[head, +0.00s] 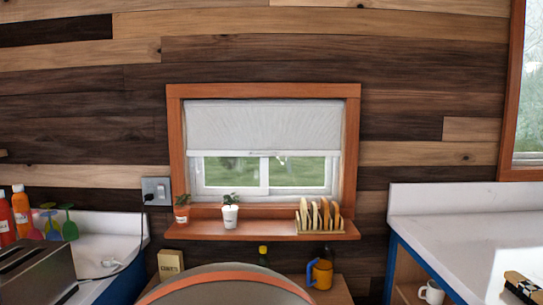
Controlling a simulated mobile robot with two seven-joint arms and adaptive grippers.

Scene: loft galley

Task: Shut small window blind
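The small window blind (263,126) is a white pleated shade inside an orange-brown wooden frame (175,140). It covers about the upper half of the small window. Its bottom rail (263,153) hangs level, and the window pane (292,172) below it is uncovered, with greenery outside. Neither of my grippers shows in the head view.
The sill (265,231) holds two small potted plants (230,212) and a rack of slices (320,216). Counters flank both sides, with a toaster (38,272) at left.

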